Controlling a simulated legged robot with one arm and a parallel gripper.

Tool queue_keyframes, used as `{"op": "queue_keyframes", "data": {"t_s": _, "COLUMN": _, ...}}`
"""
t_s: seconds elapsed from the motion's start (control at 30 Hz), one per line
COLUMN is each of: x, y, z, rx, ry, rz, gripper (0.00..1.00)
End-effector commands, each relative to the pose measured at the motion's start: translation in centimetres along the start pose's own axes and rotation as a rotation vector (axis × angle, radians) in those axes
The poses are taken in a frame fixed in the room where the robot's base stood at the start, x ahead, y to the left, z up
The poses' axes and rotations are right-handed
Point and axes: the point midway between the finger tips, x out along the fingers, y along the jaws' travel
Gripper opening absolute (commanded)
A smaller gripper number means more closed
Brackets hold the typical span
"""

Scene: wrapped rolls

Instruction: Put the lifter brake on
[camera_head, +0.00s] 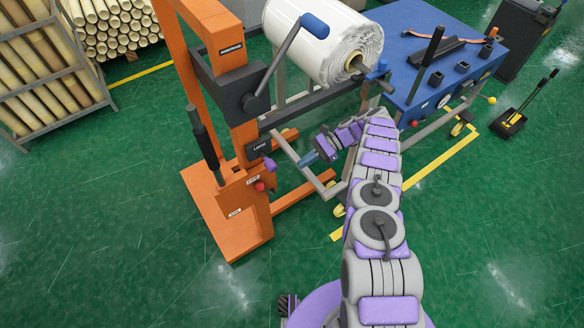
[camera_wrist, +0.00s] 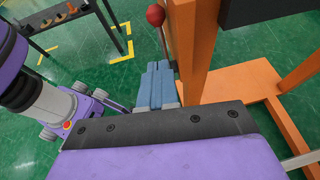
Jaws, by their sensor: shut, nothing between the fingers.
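The orange lifter (camera_head: 243,130) stands left of centre in the head view. A red ball knob (camera_head: 260,187) shows low on its post; in the wrist view, a red knob (camera_wrist: 155,14) on a thin rod stands beside the orange post (camera_wrist: 199,50). I take this to be the brake lever; its setting is unclear. My gripper (camera_head: 307,159) is right of the post in the head view. In the wrist view, my gripper's blue-grey fingers (camera_wrist: 155,84) are shut and empty, pointing toward the rod's lower part. I cannot tell whether they touch it.
A white wrapped roll (camera_head: 322,42) sits above, behind the lifter's crank with its blue grip (camera_head: 314,25). A blue-topped cart (camera_head: 440,50) stands at right. Racks of rolls (camera_head: 45,75) are at back left. The lifter's orange base legs spread across the floor. Green floor is clear in front.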

Motion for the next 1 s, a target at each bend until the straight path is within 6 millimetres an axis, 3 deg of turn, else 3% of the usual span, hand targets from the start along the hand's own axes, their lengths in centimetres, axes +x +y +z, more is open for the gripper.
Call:
{"op": "queue_keyframes", "data": {"t_s": 0.37, "x": 4.5, "y": 0.0, "z": 0.0, "rx": 0.000, "ry": 0.001, "rz": 0.001, "gripper": 0.00}}
{"op": "queue_keyframes", "data": {"t_s": 0.67, "x": 9.6, "y": 0.0, "z": 0.0, "rx": 0.000, "ry": 0.001, "rz": 0.001, "gripper": 0.00}}
{"op": "queue_keyframes", "data": {"t_s": 1.0, "x": 12.2, "y": 0.0, "z": 1.8, "rx": 0.000, "ry": 0.000, "rz": 0.000, "gripper": 0.00}}
